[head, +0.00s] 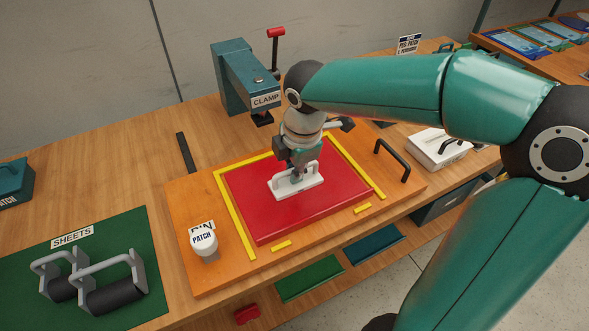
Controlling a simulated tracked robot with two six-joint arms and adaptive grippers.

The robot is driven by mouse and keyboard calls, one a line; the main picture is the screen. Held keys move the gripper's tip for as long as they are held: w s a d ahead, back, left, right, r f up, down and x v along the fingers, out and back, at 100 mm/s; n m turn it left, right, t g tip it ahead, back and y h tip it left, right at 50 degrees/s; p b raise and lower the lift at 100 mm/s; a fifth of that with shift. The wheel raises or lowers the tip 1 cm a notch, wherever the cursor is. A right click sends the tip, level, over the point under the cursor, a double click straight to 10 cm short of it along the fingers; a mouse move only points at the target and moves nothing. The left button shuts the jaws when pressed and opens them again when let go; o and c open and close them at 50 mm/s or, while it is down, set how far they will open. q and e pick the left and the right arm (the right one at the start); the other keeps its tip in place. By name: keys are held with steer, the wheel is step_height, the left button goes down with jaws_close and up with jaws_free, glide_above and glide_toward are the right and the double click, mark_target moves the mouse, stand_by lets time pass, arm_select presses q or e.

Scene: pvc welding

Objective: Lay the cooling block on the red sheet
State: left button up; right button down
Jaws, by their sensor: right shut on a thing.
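The red sheet (268,222) lies flat on an orange board, inside yellow edge strips. My right gripper (298,173) reaches down over the middle of the sheet, fingers pointing down. It is shut on the pale handle of a white block (306,187), which I take to be the cooling block. The block is level over the sheet's middle; I cannot tell whether it touches the sheet or is just above it. The gripper hides part of the handle. My left gripper is not in view.
A teal clamp (238,80) stands behind the board. A green mat (130,232) holds two dark rollers with grey handles. My right arm covers the right side.

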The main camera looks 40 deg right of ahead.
mark_target(299, 188)
steer(key=c, duration=1.2)
jaws_free()
steer(key=shift+c, duration=0.2)
step_height(299, 188, up, 12)
steer(key=s+p, duration=0.2)
steer(key=shift+s+a, duration=0.15)
steer(key=shift+a, duration=0.2)
steer(key=shift+f, duration=0.1)
